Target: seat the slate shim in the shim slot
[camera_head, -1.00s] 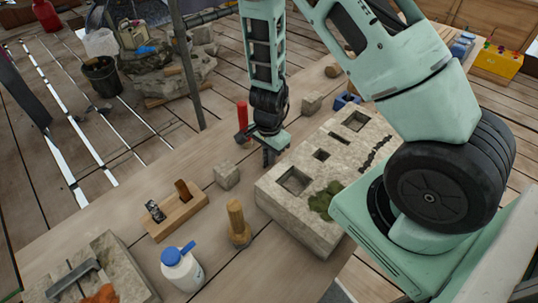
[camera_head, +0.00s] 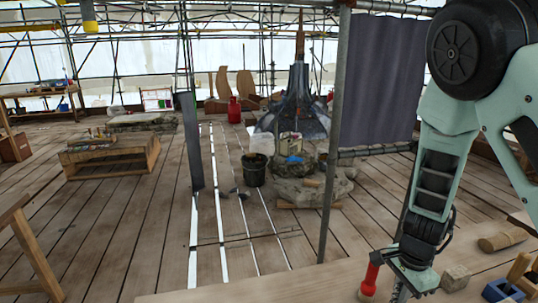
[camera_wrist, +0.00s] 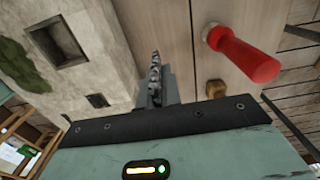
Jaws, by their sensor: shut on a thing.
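My gripper (camera_wrist: 160,88) is shut on a thin, dark grey, jagged-edged piece, which looks like the slate shim (camera_wrist: 154,68). The shim stands edge-on between the fingers in the wrist view. A pale stone block (camera_wrist: 110,50) lies to the left of the gripper, with a large square recess (camera_wrist: 60,38) and a smaller dark hole (camera_wrist: 97,100) in its top. I cannot make out the narrow shim slot. In the head view my gripper (camera_head: 400,290) is at the bottom edge with its fingertips mostly cut off, and the block is out of frame.
A red-handled tool (camera_head: 370,280) stands close to the left of my gripper. A stone cube (camera_head: 455,278), a wooden mallet (camera_head: 503,240) and a blue tool (camera_head: 503,291) are on the right. A vertical scaffold pole (camera_head: 335,140) rises behind the bench. Moss (camera_wrist: 14,62) grows on the block.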

